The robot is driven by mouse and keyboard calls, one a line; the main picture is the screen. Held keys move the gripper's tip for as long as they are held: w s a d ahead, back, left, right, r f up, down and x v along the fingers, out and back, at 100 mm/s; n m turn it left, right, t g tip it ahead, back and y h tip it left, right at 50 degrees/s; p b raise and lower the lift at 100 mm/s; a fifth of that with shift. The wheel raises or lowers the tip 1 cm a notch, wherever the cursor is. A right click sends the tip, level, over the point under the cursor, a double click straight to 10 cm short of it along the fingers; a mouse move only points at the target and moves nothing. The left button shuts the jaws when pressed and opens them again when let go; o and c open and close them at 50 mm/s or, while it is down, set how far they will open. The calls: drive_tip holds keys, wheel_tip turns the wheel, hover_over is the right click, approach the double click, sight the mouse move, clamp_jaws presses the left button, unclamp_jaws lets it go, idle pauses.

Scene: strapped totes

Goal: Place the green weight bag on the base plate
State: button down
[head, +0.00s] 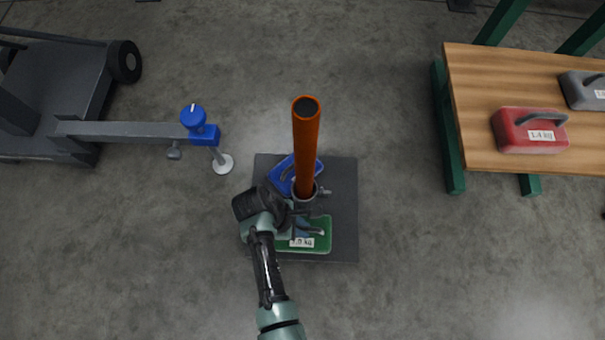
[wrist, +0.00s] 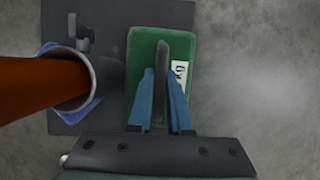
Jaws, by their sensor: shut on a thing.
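The green weight bag (head: 318,246) has a dark handle and a white label ending in "kg". In the head view it is over the near part of the dark base plate (head: 343,185), in front of the orange post. My gripper (head: 312,228) is shut on its handle. The wrist view shows the blue fingers (wrist: 161,95) on either side of the handle, with the green bag (wrist: 140,82) below. The base plate (wrist: 105,20) lies under and left of the bag there. I cannot tell whether the bag touches the plate.
The orange post (head: 306,145) stands upright in the plate's socket, close to my gripper. A blue weight bag (head: 281,172) lies on the plate behind it. A wooden bench (head: 480,80) at right holds a red bag (head: 528,131) and a grey bag (head: 580,90). A wheeled grey frame (head: 75,80) stands left.

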wheel_tip(320, 180, down, 4)
drive_tip(key=b, duration=0.3)
drive_tip(key=shift+w+f, duration=0.1)
drive_tip(key=shift+f, duration=0.1)
drive_tip(key=shift+r, duration=0.1)
drive_tip(key=c, duration=1.3)
unclamp_jaws()
drive_tip(key=shift+f, duration=0.25)
drive_tip(key=o, duration=0.5)
drive_tip(key=shift+c, duration=0.2)
drive_tip(key=shift+a+r+p, duration=0.1)
drive_tip(key=shift+r+p, duration=0.2)
drive_tip(key=shift+r, duration=0.3)
drive_tip(key=p+v, duration=0.7)
drive_tip(key=v, duration=0.4)
drive_tip(key=shift+a, duration=0.15)
